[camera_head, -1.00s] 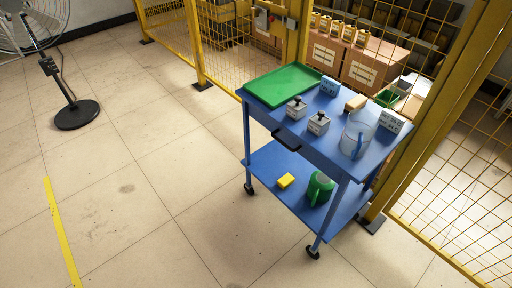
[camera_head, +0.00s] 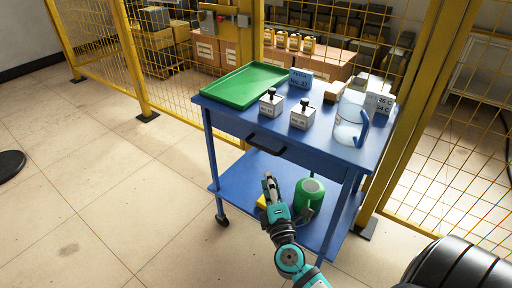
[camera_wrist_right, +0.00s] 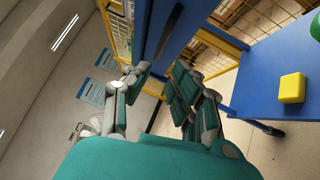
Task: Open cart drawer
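The blue cart (camera_head: 335,158) stands in the middle of the head view. Its drawer front (camera_head: 304,155) is under the top, looks flush with the frame, and has a black handle (camera_head: 265,144). In the right wrist view the handle (camera_wrist_right: 171,30) is upright in the picture on the blue drawer front (camera_wrist_right: 152,35). My right gripper (camera_head: 269,184) is below the handle in the head view, apart from it. In the right wrist view its fingers (camera_wrist_right: 160,70) are spread, with nothing between them. My left gripper is not in view.
The cart top holds a green tray (camera_head: 245,86), two small weights (camera_head: 271,103) and a clear jug (camera_head: 350,122). A green container (camera_head: 309,194) and a partly hidden yellow block, clear in the wrist view (camera_wrist_right: 292,88), are on the lower shelf.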

